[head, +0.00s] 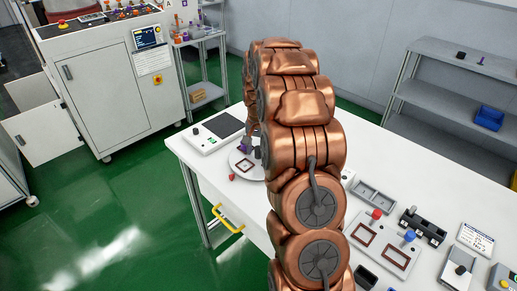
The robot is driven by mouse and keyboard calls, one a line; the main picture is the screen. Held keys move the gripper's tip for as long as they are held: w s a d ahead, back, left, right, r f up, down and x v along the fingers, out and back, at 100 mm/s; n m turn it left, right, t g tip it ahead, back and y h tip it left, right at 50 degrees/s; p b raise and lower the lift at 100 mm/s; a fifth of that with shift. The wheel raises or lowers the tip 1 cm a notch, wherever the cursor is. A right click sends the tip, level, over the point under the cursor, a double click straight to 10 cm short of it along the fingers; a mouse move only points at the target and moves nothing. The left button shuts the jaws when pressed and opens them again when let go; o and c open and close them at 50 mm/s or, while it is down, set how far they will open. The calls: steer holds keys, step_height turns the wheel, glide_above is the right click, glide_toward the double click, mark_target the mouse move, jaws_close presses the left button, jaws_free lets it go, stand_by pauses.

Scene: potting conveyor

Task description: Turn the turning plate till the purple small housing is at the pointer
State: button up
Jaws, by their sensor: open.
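The turning plate (236,157) is a pale round disc on the white table, left of my arm. Its right part is hidden behind my copper arm. A purple small housing (246,149) stands on the far part of the plate, close to the arm.
The white table (200,160) carries a box with a dark panel (222,126) left of the plate. To the right are a grey tray (373,194), red-knobbed (376,213) and blue-knobbed (409,236) fixtures and a black block (423,227). A yellow handle (228,220) sticks out at the front.

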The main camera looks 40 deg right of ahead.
jaws_close()
stand_by(0.3)
stand_by(0.3)
